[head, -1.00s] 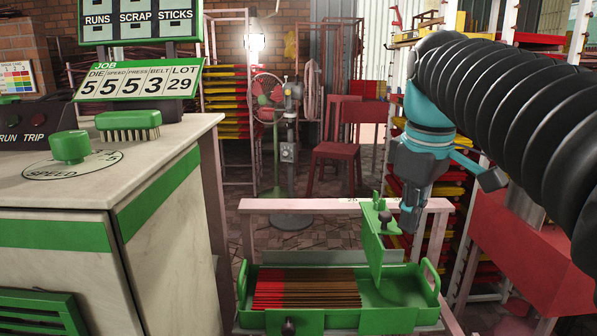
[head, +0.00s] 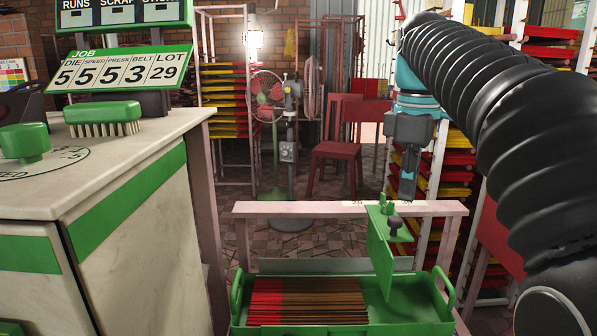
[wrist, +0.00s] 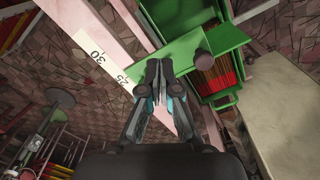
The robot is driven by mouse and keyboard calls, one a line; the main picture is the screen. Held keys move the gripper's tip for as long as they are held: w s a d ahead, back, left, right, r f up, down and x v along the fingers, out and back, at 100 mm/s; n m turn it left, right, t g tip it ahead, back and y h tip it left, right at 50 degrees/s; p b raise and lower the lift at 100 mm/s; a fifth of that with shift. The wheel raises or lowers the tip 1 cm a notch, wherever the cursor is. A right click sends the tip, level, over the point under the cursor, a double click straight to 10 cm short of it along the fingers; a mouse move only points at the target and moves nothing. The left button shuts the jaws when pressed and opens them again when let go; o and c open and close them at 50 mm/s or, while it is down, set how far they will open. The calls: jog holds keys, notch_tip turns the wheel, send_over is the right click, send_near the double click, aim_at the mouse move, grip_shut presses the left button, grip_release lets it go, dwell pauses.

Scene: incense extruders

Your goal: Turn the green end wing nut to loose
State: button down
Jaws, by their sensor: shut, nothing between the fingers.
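A green end plate (head: 379,257) stands upright at the pale pink rail, above the right part of a green tray (head: 405,312). A small green upright piece on the plate's top, probably the wing nut (head: 385,204), shows in the head view. A dark round knob (head: 397,227) sits on the plate; it also shows in the wrist view (wrist: 204,57). My gripper (head: 408,193) points down just right of the green piece, near the rail; I cannot tell if they touch. In the wrist view my gripper (wrist: 160,68) is shut and empty over the plate's edge, hiding the wing nut.
The pink rail (head: 300,208) carries a white scale strip (wrist: 98,58). Red and brown incense sticks (head: 300,300) lie in the tray. A pale machine cabinet (head: 130,215) with a brush (head: 102,112) stands at left. Fans, red chairs and stick racks stand behind.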

jog(key=shift+f+b, duration=0.45)
jog(key=shift+f, duration=0.6)
jog(key=shift+w+a+p, duration=0.35)
jog(key=shift+w+p, duration=0.1)
jog(key=shift+p, duration=0.1)
dwell(0.6)
jog(key=shift+w+d+r+p, duration=0.1)
jog(key=shift+w+d+p, duration=0.3)
jog(key=shift+p, duration=0.75)
jog(key=shift+w+d, duration=0.1)
jog(key=shift+w, duration=0.2)
jog(key=shift+w, duration=0.2)
jog(key=shift+d, duration=0.15)
dwell(0.4)
jog(key=shift+d+r, duration=0.15)
jog(key=shift+r, duration=1.3)
jog(key=shift+d+r, duration=0.15)
jog(key=shift+r, duration=1.3)
jog(key=shift+s, duration=0.1)
